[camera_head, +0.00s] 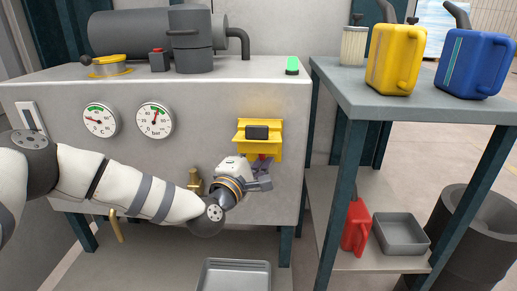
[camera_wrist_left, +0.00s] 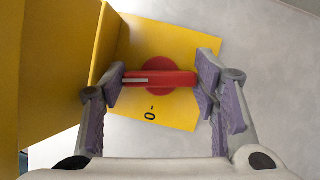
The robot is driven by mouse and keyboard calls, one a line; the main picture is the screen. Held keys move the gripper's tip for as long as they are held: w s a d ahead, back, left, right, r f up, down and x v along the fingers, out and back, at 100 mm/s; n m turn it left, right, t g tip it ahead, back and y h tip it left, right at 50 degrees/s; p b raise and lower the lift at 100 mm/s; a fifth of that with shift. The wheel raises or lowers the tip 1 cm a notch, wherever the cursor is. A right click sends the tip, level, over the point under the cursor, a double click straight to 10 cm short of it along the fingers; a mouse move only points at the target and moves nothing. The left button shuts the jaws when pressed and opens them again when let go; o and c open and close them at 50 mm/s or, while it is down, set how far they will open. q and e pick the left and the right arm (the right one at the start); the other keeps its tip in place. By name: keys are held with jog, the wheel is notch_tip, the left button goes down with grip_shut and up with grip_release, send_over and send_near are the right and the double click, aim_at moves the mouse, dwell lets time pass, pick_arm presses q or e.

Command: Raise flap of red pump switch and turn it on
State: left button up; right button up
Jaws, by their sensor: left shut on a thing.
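The red pump switch is on the front of the grey machine, and its yellow flap (camera_head: 258,126) stands raised above it in the head view. In the left wrist view the flap (camera_wrist_left: 50,70) fills the left side, and the yellow plate (camera_wrist_left: 165,40) lies behind the red handle (camera_wrist_left: 160,78). The handle lies across between the fingers, its white stripe toward the left finger; a black 0 mark is below it. My left gripper (camera_head: 263,172) is shut on the red handle, under the flap, and largely hides it in the head view. My right gripper is not in view.
Two gauges (camera_head: 100,120) and a lever slot (camera_head: 31,118) are left of the switch. A brass valve (camera_head: 195,181) sits close beside my left wrist. A grey side table (camera_head: 335,88) with yellow and blue canisters (camera_head: 396,60) stands at the right. A tray (camera_head: 234,276) lies below.

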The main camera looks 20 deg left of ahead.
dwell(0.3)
pick_arm(q)
jog(key=o, duration=1.1)
jog(key=shift+o, duration=0.3)
jog(key=s+f, duration=0.1)
jog(key=s, duration=0.7)
jog(key=shift+a, duration=0.45)
